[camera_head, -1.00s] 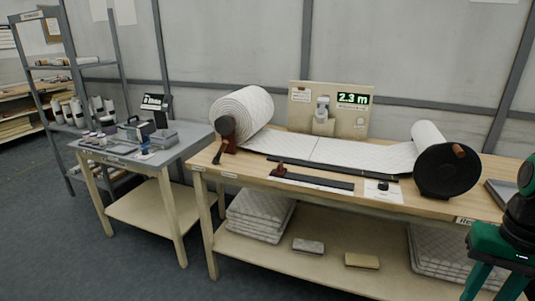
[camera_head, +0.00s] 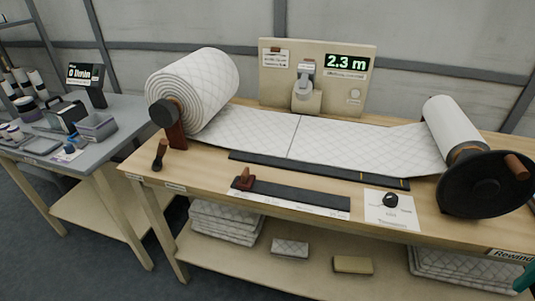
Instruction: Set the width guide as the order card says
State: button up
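A dark red-brown slider (camera_head: 243,179), which looks like the width guide, stands near the left end of a black bar (camera_head: 300,195) at the bench's front. A pale scale strip runs along the bar's front edge; its marks are too small to read. A small card (camera_head: 277,58) is pinned on the upright panel, perhaps the order card; its text is unreadable. A white sheet (camera_head: 380,214) with a black knob (camera_head: 391,200) lies right of the bar. Only a teal sliver of my arm shows at the lower right edge; my gripper's fingertips are not visible.
Quilted wadding (camera_head: 270,135) runs from the large roll (camera_head: 215,85) to the rewind roll (camera_head: 452,125) with its black crank disc (camera_head: 487,185). A display (camera_head: 346,62) reads 2.3 m. A grey side table (camera_head: 105,110) stands left. Folded wadding lies on the shelf below.

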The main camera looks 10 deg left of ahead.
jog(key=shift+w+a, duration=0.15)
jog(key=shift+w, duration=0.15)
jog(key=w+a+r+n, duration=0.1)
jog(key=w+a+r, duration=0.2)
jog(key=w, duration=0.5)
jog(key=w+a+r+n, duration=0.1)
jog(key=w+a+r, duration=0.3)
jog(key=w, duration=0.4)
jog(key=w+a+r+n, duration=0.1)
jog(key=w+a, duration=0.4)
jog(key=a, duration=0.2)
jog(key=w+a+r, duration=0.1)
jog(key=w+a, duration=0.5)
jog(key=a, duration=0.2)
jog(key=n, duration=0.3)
send_over(245, 170)
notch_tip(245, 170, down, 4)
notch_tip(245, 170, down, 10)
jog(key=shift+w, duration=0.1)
